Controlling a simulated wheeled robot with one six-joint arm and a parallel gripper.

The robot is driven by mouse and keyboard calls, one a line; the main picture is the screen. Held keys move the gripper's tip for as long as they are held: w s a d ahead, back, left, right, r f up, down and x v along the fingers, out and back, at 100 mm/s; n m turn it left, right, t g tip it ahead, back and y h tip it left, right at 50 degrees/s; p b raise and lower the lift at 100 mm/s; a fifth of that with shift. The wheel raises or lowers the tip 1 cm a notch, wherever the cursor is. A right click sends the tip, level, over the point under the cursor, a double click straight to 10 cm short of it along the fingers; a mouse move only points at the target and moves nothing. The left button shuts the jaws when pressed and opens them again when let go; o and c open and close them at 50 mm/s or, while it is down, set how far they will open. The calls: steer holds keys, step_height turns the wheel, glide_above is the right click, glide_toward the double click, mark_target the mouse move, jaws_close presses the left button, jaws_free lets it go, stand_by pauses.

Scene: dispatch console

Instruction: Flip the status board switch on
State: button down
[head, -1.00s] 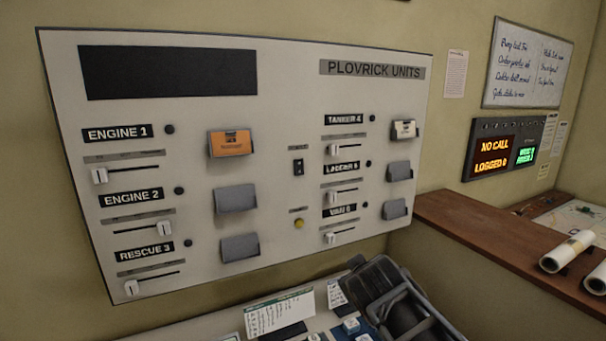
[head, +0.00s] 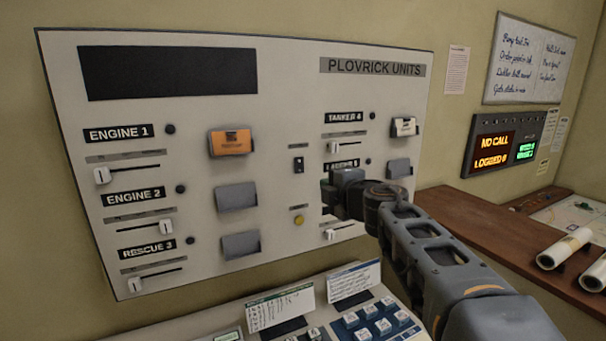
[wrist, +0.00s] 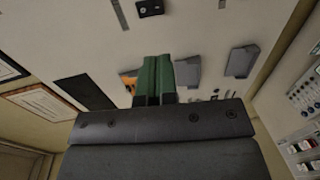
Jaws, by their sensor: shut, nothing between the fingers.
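The status board (head: 280,120) is a large pale panel on the wall with a dark, blank display (head: 155,73) at its top left. A small black switch (head: 298,165) sits in its middle column under a small label strip, above a round yellow button or lamp (head: 299,221). Which way the switch is set is too small to tell. My gripper (head: 327,196) is in front of the board, right of and a little below the switch. Its green fingers (wrist: 157,80) are together and empty in the wrist view. The switch also shows there (wrist: 150,7), at the top edge, apart from the fingertips.
Sliders and card holders flank the switch; one holder has an orange card (head: 230,141). My arm covers part of the lower right unit rows. A console with keys (head: 375,325) and upright cards lies below. A brown ledge (head: 470,225) with paper rolls is at the right.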

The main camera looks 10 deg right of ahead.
mark_target(300, 171)
steer(key=x, duration=1.4)
